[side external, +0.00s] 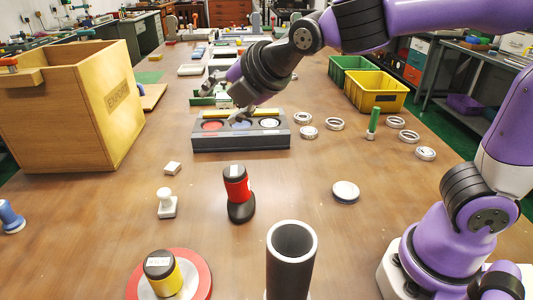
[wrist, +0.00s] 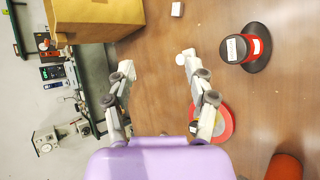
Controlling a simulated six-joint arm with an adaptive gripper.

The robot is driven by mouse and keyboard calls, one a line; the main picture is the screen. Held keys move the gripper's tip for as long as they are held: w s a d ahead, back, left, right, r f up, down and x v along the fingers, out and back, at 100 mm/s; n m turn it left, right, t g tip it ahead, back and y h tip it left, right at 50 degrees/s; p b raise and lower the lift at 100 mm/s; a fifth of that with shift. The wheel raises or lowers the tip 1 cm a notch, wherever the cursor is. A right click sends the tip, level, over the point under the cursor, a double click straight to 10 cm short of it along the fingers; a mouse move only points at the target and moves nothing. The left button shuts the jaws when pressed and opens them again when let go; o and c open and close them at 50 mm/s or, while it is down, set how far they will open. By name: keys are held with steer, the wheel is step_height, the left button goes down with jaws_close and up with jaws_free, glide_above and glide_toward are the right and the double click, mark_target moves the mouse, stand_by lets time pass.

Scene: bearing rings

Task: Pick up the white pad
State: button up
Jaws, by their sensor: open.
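My gripper (side external: 226,99) is above and behind the dark tray (side external: 240,144), its two fingers spread and empty. In the wrist view the open fingers (wrist: 156,65) have a gap between them with no object held. The tray has red, blue and pale round pads; the pale one (side external: 269,123) is at its right end. A white-topped round disc (side external: 345,191) lies on the table to the right. A small white block (side external: 172,168) lies at left; it also shows in the wrist view (wrist: 177,9). I cannot tell which of these is the white pad.
A wooden box (side external: 68,107) stands left. A white stamp (side external: 167,204), a red-and-black stamp (side external: 238,193), a dark tube (side external: 290,257) and a red disc (side external: 203,270) stand nearer. Metal rings (side external: 309,132) and a yellow bin (side external: 377,91) are right.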

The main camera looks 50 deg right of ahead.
steer(key=w+a+n+t+y, duration=0.1)
steer(key=w+a+n+t, duration=0.3)
steer(key=a+n, duration=0.75)
steer(key=n+g, duration=0.1)
steer(key=n, duration=0.2)
glide_toward(168, 200)
steer(key=x, duration=0.3)
steer(key=shift+w+f, duration=0.1)
steer(key=shift+w, duration=0.3)
steer(key=x, duration=0.7)
steer(key=shift+w+f, duration=0.1)
steer(key=shift+w, duration=0.1)
jaws_close()
